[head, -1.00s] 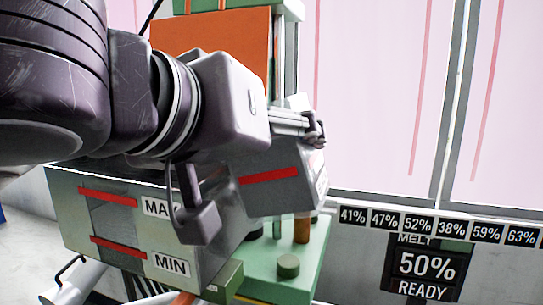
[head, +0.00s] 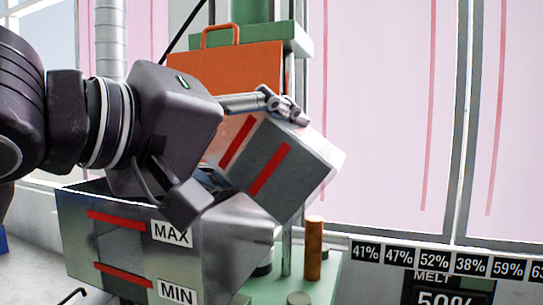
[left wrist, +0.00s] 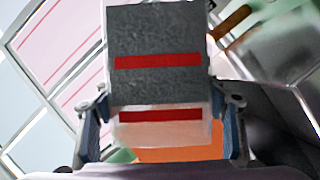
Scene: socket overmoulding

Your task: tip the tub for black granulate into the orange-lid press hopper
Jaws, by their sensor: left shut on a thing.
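The tub (head: 300,170) is a grey box with two red stripes. It is strongly tilted, over the right part of the hopper. My left gripper (head: 245,150) is shut on it; the left wrist view shows the tub (left wrist: 155,88) between the two fingers of my left gripper (left wrist: 165,108). The press hopper (head: 200,260) is a grey metal bin marked MAX and MIN, open at the top. Its orange lid (head: 235,62) stands raised behind. The tub's mouth, any granulate and much of the hopper's inside are hidden. My right gripper is not in view.
A green press base (head: 325,275) with an orange-brown post (head: 314,250) stands right of the hopper, close below the tub. A green block (head: 290,38) is above the lid. A panel with percentage signs (head: 434,260) is at the right.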

